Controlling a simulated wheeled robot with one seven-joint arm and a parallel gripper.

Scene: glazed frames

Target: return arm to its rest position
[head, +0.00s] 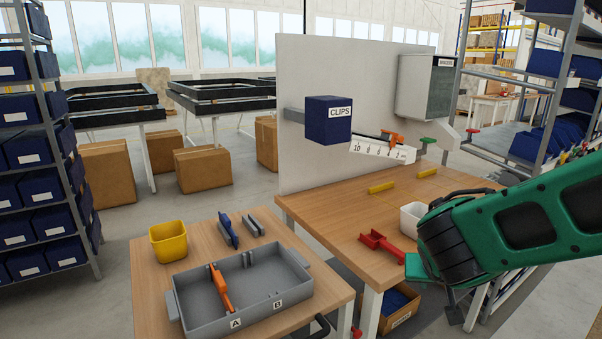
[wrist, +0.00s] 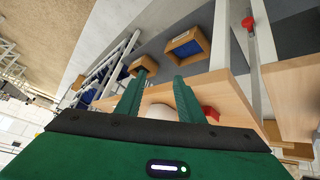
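My green arm reaches in from the right in the head view, with my gripper (head: 417,268) low at the near right edge of the wooden workbench (head: 340,215). In the wrist view my gripper (wrist: 160,88) has its two green fingers apart. A white rounded thing (wrist: 160,111) shows in the gap, seemingly beyond the fingers and not gripped. In the head view a white cup (head: 411,217) stands on the bench, partly hidden behind my arm. A red holder (head: 380,245) lies left of my gripper.
A side table (head: 150,290) holds a grey tray (head: 190,325) with an orange tool (head: 221,287), and a yellow bin (head: 168,242). A white panel (head: 335,100) backs the bench. An open carton (head: 400,318) sits below. A blue-bin rack (head: 545,100) stands right.

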